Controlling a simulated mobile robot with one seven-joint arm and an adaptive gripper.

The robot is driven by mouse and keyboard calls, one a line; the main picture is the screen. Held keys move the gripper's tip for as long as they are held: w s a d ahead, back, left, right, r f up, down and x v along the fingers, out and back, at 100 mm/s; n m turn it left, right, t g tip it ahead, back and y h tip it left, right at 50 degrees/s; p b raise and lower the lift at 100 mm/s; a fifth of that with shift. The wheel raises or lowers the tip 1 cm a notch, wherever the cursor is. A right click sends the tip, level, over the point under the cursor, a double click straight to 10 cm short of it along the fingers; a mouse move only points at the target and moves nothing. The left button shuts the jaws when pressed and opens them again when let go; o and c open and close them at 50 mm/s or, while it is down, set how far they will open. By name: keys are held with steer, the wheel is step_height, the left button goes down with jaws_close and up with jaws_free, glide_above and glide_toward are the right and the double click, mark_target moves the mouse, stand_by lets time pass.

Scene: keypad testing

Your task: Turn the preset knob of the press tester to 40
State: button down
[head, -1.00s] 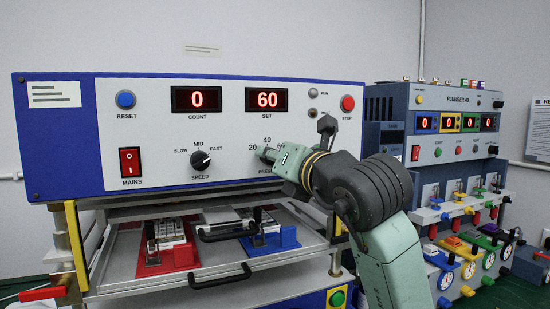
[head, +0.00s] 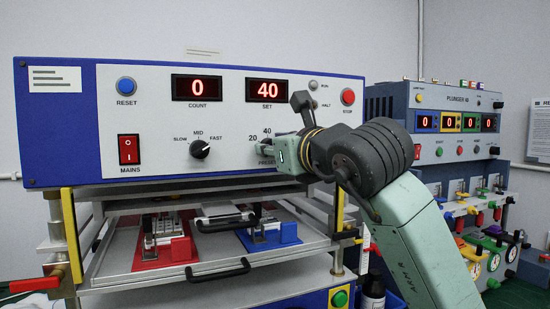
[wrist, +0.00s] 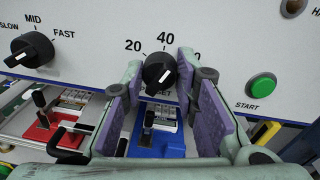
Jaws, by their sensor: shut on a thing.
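The preset knob (wrist: 158,72) of the press tester (head: 230,125) is black and round, below the printed marks 20 and 40 in the wrist view. A short white mark shows on its face; its exact direction is hard to read. My gripper (wrist: 161,80) is shut on the knob, with one purple-padded finger on each side. In the head view my gripper (head: 280,152) is at the panel and mostly hides the knob. The COUNT display (head: 197,88) reads 0.
The speed knob (head: 200,149) is left of my gripper. The green START button (wrist: 262,86) is to the right in the wrist view. A tray with a red fixture (head: 165,255) and a blue fixture (head: 270,238) lies below. Another tester (head: 435,105) stands at right.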

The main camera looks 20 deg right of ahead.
steer(key=shift+n+b, duration=1)
steer(key=shift+n, duration=1.2)
steer(key=shift+r, duration=0.1)
steer(key=c, duration=1.3)
jaws_free()
steer(key=s, duration=1.2)
steer(key=shift+d+r, duration=0.25)
steer(key=shift+d, duration=0.05)
